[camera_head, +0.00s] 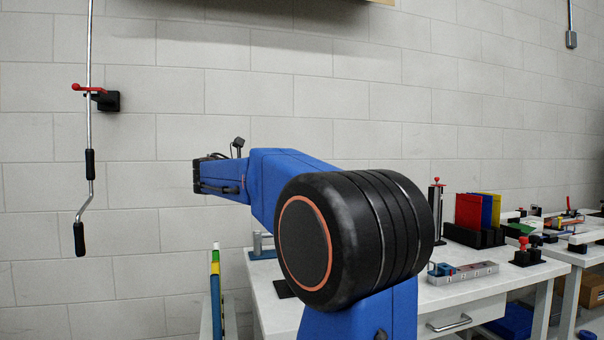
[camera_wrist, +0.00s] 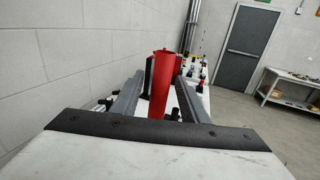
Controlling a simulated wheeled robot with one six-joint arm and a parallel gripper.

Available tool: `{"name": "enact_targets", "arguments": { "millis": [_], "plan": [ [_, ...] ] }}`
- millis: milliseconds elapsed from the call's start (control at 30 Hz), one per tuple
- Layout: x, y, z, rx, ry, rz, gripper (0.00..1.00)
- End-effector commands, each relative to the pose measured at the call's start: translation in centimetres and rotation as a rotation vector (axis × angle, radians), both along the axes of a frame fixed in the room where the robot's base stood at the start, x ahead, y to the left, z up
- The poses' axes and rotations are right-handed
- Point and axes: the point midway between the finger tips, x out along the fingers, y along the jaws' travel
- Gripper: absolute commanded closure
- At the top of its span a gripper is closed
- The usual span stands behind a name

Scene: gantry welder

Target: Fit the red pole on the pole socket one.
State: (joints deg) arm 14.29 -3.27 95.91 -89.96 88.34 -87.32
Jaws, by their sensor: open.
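My gripper (camera_wrist: 162,95) is open in the wrist view, its two grey fingers reaching forward on either side of a red shape. This red shape looks like the red pole (camera_wrist: 163,82). It stands between the fingers in the picture, wider at its top. Whether it touches a finger, and how deep it lies between them, I cannot tell. In the head view my blue arm reaches left and the fingers are not clearly seen. The red pole is not visible there. I cannot pick out pole socket one in either view.
A white workbench (camera_head: 470,291) holds red, blue and yellow boards (camera_head: 468,212), a metal block (camera_head: 470,271) and a black stand (camera_head: 437,212). A multicoloured post (camera_head: 215,285) stands lower left. A crank rod (camera_head: 89,120) hangs by the wall. A grey door (camera_wrist: 246,45) is far right.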

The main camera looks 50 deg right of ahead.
Motion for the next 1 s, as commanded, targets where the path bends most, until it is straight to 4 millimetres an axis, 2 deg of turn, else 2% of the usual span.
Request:
{"name": "enact_targets", "arguments": {
  "millis": [700,1000],
  "plan": [
    [2.6,11.5,0.0,0.000,0.000,0.003,0.60],
    [3.2,14.0,0.0,0.000,0.000,0.001,0.60]
  ]
}}
